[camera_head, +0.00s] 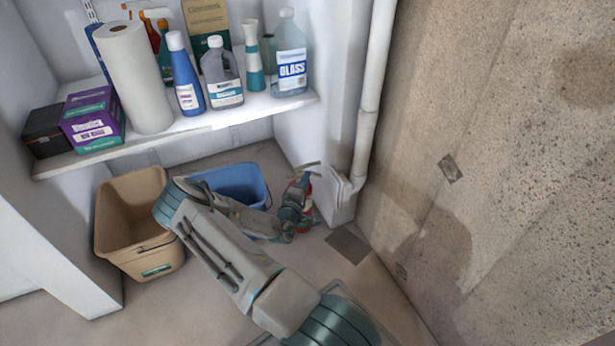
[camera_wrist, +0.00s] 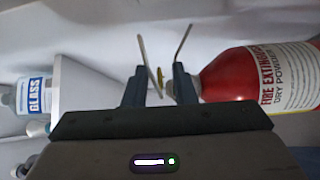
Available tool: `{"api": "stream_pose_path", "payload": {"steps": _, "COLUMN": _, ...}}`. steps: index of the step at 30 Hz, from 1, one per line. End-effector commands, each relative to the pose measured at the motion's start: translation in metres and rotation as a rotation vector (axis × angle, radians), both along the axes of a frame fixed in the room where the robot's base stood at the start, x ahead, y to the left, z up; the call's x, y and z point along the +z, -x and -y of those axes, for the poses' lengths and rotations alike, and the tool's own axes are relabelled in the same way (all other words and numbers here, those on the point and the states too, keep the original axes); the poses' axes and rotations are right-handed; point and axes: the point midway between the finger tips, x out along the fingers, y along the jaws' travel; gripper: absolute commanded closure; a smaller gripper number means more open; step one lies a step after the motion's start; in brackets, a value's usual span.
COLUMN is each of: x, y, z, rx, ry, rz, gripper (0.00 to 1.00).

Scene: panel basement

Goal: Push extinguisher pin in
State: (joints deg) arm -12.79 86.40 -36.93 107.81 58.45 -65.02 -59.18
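The red fire extinguisher (camera_head: 303,227) stands on the floor by the wall corner in the head view, largely covered by my arm and gripper. In the wrist view the extinguisher (camera_wrist: 230,75) lies sideways across the right, with its white label showing and its neck toward my fingers. Two thin grey handle levers (camera_wrist: 183,42) rise near my fingertips.
A blue bucket (camera_head: 240,180) and a tan bin (camera_head: 125,205) stand left of the extinguisher under a white shelf (camera_head: 220,122) holding bottles and boxes. A pipe (camera_head: 366,130) and a concrete wall (camera_head: 500,170) bound the right. A dark floor patch (camera_head: 347,244) lies nearby.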

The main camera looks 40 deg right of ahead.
Motion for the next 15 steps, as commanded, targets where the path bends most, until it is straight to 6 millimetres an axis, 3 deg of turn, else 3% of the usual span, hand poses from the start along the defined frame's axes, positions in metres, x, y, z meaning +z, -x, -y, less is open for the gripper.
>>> {"api": "stream_pose_path", "payload": {"steps": 9, "x": 0.000, "y": 0.038, "z": -0.063, "rx": 0.003, "ry": 0.000, "rz": -0.003, "gripper": 0.76}}
{"api": "stream_pose_path", "payload": {"steps": 15, "x": -0.003, "y": 0.054, "z": -0.090, "rx": 0.002, "ry": 0.000, "rz": -0.001, "gripper": 0.76}}
